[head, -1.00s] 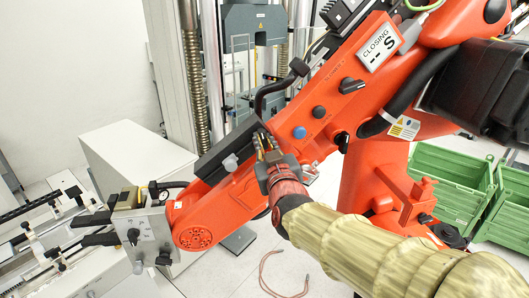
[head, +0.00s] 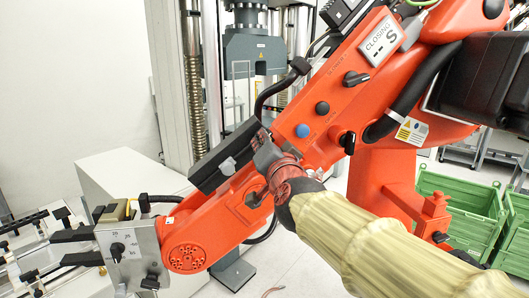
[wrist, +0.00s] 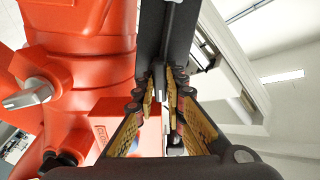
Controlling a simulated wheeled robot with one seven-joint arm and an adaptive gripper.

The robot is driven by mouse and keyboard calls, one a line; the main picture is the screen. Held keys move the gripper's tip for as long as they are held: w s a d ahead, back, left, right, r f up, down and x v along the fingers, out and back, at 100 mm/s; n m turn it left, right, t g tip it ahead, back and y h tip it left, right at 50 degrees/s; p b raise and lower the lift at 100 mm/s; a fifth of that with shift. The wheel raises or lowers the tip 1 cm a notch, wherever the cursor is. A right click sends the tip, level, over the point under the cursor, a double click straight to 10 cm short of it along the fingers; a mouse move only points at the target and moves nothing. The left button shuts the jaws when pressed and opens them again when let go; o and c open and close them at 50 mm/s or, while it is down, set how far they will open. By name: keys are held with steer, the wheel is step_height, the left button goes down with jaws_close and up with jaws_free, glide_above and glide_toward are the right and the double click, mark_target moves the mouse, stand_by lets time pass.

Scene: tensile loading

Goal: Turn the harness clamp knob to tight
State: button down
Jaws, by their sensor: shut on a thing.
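My gripper (head: 261,138) is at the upper end of a dark box on the orange machine arm (head: 210,215) in the head view. Its fingers and the spot they hold are mostly hidden there. In the wrist view my gripper (wrist: 162,92) has its yellow-padded fingers close together around a small grey piece, which looks like the harness clamp knob (wrist: 161,75), below a dark bar. The knob's turn angle cannot be read. Another grey knob (head: 228,165) shows on the dark box (head: 212,172) in the head view.
A grey lever knob (wrist: 35,93) on the orange body is left of my gripper. Black knobs (head: 355,78) and a blue button (head: 302,131) sit on the orange arm, near a sign reading "CLOSING" (head: 381,40). Green crates (head: 455,215) stand at the right.

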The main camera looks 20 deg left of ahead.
steer(key=shift+m+b, duration=1.6)
steer(key=shift+m, duration=2.2)
steer(key=c, duration=1.8)
jaws_free()
steer(key=shift+c, duration=0.2)
steer(key=shift+s, duration=0.1)
steer(key=v, duration=1.1)
steer(key=shift+s+d, duration=0.15)
steer(key=shift+s, duration=0.2)
